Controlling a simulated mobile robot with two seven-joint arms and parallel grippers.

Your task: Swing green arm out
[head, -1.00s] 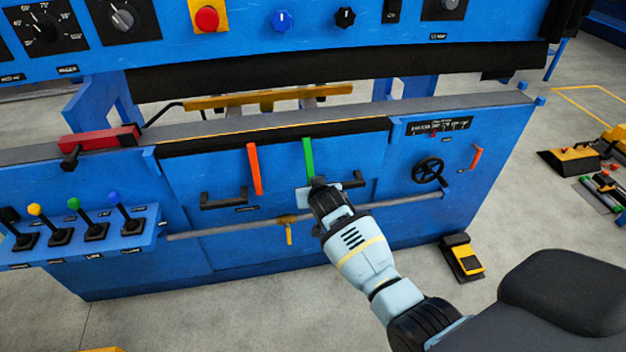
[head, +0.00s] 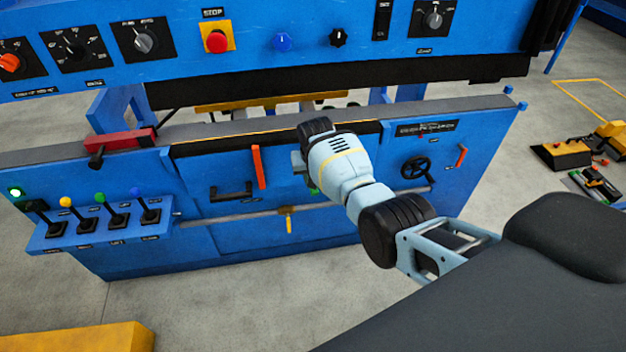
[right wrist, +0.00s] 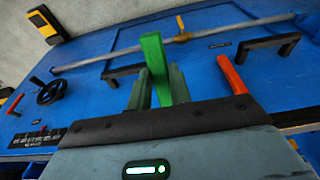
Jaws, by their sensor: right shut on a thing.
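The green arm (right wrist: 153,55) stands between the two fingers of my right gripper (right wrist: 160,88) in the right wrist view. The gripper is shut on it, and its upper end sticks out past the fingers. In the head view my right gripper (head: 299,163) is at the blue panel's front, just right of the orange arm. It hides most of the green arm; only a small green piece (head: 314,189) shows below the wrist. My left gripper is not in view.
The orange arm (head: 258,167) is close by on the left; it also shows in the right wrist view (right wrist: 232,74). A black handle (head: 230,194), a grey rail (head: 250,215) and a black handwheel (head: 415,167) are on the panel. Knobbed levers (head: 115,220) stand at the left.

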